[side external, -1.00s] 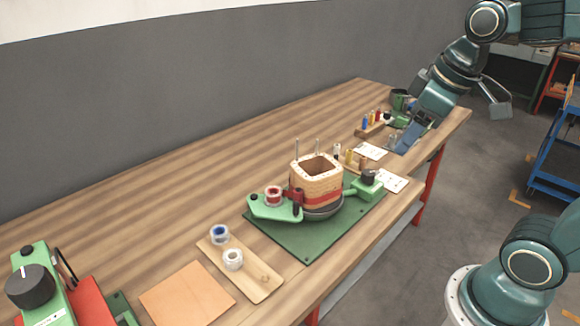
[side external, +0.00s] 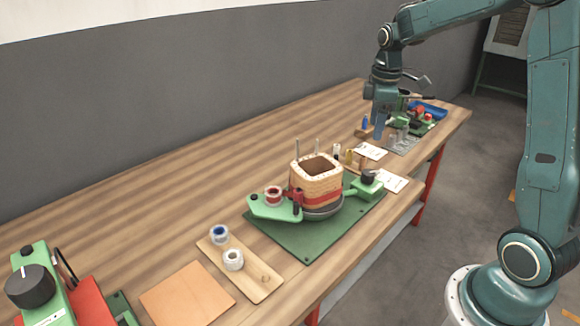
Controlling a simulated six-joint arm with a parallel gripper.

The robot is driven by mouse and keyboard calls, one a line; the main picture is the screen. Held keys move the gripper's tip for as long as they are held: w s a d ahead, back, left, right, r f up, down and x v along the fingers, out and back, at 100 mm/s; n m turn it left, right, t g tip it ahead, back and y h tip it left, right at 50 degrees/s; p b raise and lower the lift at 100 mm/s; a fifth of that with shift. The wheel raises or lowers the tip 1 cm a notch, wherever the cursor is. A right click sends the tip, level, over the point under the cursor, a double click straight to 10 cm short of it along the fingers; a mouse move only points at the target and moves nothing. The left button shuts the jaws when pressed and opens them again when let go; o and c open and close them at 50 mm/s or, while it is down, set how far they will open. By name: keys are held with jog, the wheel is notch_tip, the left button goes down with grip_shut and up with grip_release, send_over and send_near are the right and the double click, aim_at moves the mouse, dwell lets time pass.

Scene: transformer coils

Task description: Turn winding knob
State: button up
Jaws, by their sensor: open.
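The green winding fixture stands mid-table on a dark green mat (side external: 285,245). A square wooden coil former (side external: 316,178) sits upright on its round base, with a red band around it. A black knob (side external: 368,177) sits on the green block at the fixture's right end. A larger black knob (side external: 30,285) is on the green and red unit at the lower left. The task's knob cannot be told for sure. My gripper (side external: 380,132) points down over the far end of the table, beyond the fixture and apart from both knobs. It is open; its fingertips are small and hard to make out.
A wooden tray (side external: 262,290) with two tape rolls and a tan sheet (side external: 187,294) lie in front. Small coloured parts, white cards (side external: 370,151) and a blue tray (side external: 428,111) crowd the far end. The table's left back is clear.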

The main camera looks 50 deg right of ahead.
aim_at(369, 172)
jog(key=shift+n+g, duration=0.3)
jog(key=shift+n, duration=0.2)
jog(key=d+f, duration=0.1)
jog(key=w+d+f, duration=0.1)
jog(key=d+f, duration=0.1)
jog(key=shift+w, duration=0.15)
notch_tip(369, 172, down, 14)
jog(key=shift+r, duration=0.1)
dwell(0.3)
jog(key=shift+c, duration=0.2)
jog(key=c, duration=1)
